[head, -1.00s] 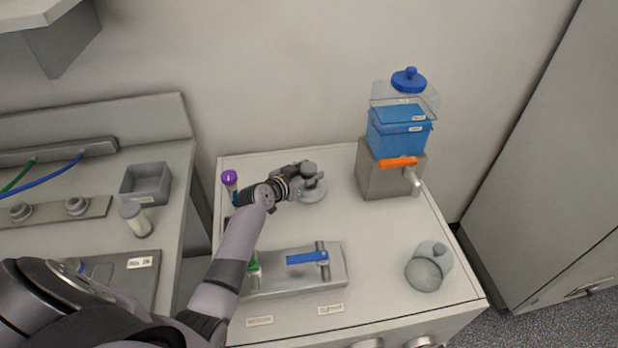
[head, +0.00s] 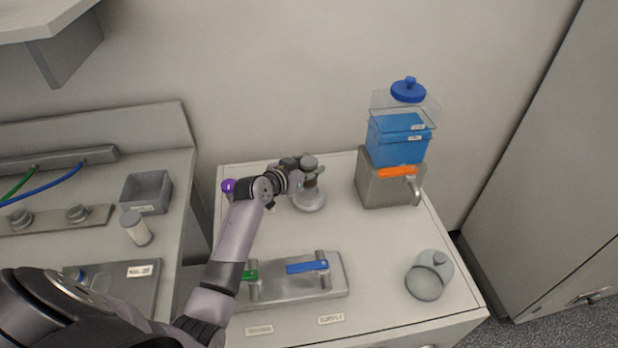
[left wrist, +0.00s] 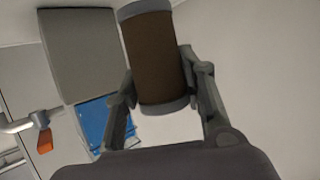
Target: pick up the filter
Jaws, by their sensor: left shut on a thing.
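The filter (left wrist: 155,60) is a brown cylinder with grey end caps, seen large in the left wrist view. My left gripper (left wrist: 160,88) is shut on it, with one finger on each side. In the head view, my left gripper (head: 304,178) is at the back of the white cabinet top, and the filter's grey cap (head: 309,161) shows at its fingers. The filter is above a round grey base (head: 309,200); the arm and fingers hide much of its body. My right gripper is not in view.
A blue tank with an orange-handled tap (head: 398,150) stands right of the gripper. A valve block (head: 300,284) with blue and green handles is in front.

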